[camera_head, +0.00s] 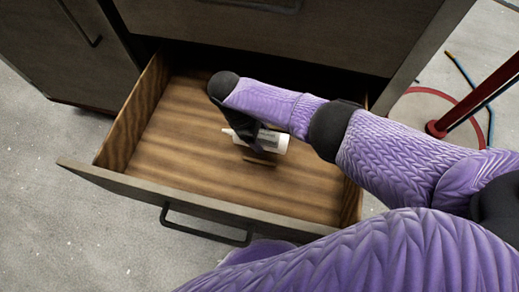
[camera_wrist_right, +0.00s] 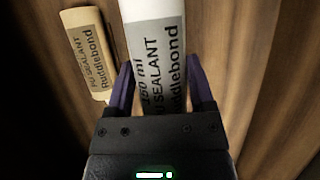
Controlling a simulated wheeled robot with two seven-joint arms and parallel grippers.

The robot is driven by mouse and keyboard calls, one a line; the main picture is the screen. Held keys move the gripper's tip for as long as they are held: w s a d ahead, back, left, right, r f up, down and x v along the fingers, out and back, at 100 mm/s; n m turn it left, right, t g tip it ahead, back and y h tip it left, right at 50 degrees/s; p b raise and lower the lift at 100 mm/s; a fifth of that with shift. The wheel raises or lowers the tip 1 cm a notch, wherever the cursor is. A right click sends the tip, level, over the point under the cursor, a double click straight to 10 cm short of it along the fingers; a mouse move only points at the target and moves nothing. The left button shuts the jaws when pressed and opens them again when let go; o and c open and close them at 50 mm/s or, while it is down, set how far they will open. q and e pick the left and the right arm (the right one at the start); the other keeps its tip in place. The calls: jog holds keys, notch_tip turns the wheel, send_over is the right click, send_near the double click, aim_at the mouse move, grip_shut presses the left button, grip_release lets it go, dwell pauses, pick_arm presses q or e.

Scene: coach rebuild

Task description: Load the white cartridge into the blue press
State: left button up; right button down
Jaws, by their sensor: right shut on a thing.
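The white cartridge (camera_head: 272,142) lies at or just above the floor of the open drawer (camera_head: 190,165), its pale nozzle pointing left. In the right wrist view the white cartridge (camera_wrist_right: 152,12) has a grey label reading PU SEALANT Ruddlebond. My right gripper (camera_head: 250,138) reaches down into the drawer and is shut on the cartridge; its purple fingers (camera_wrist_right: 160,85) stand on both sides of the body. I cannot tell whether the cartridge is lifted. The blue press is not in view. My left gripper is not in view.
A tan cartridge (camera_wrist_right: 88,52) with a similar label lies beside the white one. The drawer's front panel (camera_head: 185,203) carries a dark handle (camera_head: 205,232). The dark cabinet (camera_head: 300,40) overhangs the drawer's back. A red post (camera_head: 475,105) and hoses stand at the right.

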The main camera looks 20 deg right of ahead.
aim_at(265, 156)
notch_tip(265, 156, down, 7)
jog(key=b, duration=0.3)
jog(key=shift+s+r, duration=0.1)
jog(key=shift+r, duration=0.05)
jog(key=shift+f+b, duration=0.25)
jog(key=shift+b, duration=0.1)
jog(key=shift+r, duration=0.3)
jog(key=shift+f, duration=0.25)
jog(key=shift+c, duration=0.8)
grip_release()
jog(key=shift+o, duration=0.8)
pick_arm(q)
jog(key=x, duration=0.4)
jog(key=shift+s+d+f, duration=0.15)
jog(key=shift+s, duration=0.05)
